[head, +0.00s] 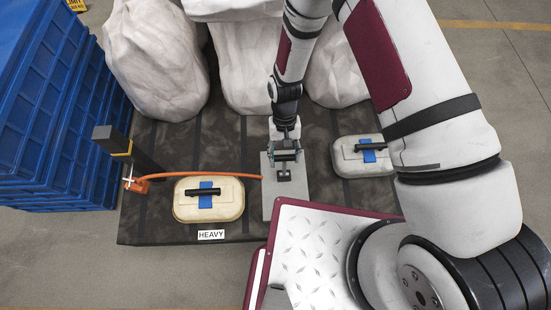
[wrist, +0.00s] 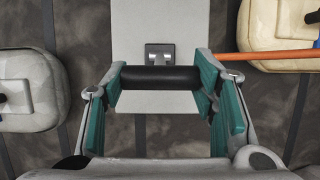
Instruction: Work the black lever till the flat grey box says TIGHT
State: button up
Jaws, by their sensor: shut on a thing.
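The black lever (wrist: 160,77) shows as a thick horizontal bar in the wrist view. My gripper (wrist: 162,84) is shut on it, with green pads at both ends of the bar. Just beyond the bar is a small dark metal bracket (wrist: 160,54). Behind these is the flat grey box (wrist: 135,30), which shows as a pale plate. In the head view the flat grey box (head: 272,207) lies on the dark mat, under my gripper (head: 285,160). I see no readable word on its visible face. My gripper hides part of it, and the lever is hard to make out there.
An orange hose (head: 205,175) runs from the box's left edge to an orange fitting by a dark post (head: 145,160). White sacks (head: 150,60) stand behind; blue crates (head: 50,110) are far left.

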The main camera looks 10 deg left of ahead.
jog(key=shift+w+a+f+b, duration=0.15)
jog(key=shift+w+f, duration=0.1)
jog(key=shift+w, duration=0.45)
jog(key=shift+w+a+f+b, duration=0.2)
jog(key=shift+w+f, duration=0.1)
jog(key=shift+w, duration=0.35)
jog(key=shift+w+a+f+b, duration=0.15)
jog(key=shift+w+f, duration=0.1)
jog(key=shift+w, duration=0.45)
jog(key=shift+c, duration=0.2)
jog(key=o, duration=1.7)
jog(key=shift+s, duration=0.1)
jog(key=v, duration=1.2)
